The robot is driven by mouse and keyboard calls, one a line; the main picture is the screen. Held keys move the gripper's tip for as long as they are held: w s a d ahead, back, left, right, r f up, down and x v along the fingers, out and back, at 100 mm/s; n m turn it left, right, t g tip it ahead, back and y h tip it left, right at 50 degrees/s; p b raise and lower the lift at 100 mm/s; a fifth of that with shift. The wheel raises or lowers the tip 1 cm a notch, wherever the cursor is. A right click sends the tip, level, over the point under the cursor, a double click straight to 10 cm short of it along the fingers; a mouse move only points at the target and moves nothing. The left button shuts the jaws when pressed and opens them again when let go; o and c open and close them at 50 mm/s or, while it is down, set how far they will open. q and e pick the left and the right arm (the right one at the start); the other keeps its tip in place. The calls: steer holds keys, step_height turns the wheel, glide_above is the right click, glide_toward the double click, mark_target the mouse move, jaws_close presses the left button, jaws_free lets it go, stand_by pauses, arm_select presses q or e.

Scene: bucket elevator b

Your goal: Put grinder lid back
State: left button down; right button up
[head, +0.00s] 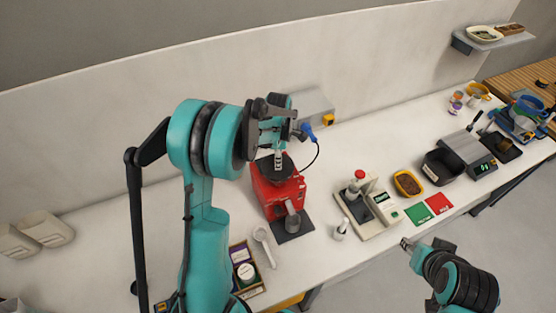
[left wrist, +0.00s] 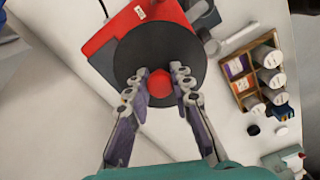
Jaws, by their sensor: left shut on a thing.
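My left gripper (head: 278,158) is above the grinder's top, fingers pointing down. In the left wrist view my left gripper (left wrist: 160,88) is shut on the red knob of the round black grinder lid (left wrist: 160,47). The lid lies over part of the red grinder body (left wrist: 103,37). I cannot tell whether it touches or sits on the grinder. My right gripper (head: 406,244) is low on the right, away from the grinder; its finger opening is unclear.
A white scoop (head: 263,240) and a wooden tray of containers (head: 258,288) lie in front. A tester with a red knob (head: 367,208) stands to the right. The counter left of my left arm is mostly clear.

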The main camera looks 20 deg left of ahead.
arm_select(q)
steer(key=shift+f, duration=0.3)
steer(key=shift+r, duration=0.1)
steer(key=c, duration=1.3)
jaws_free()
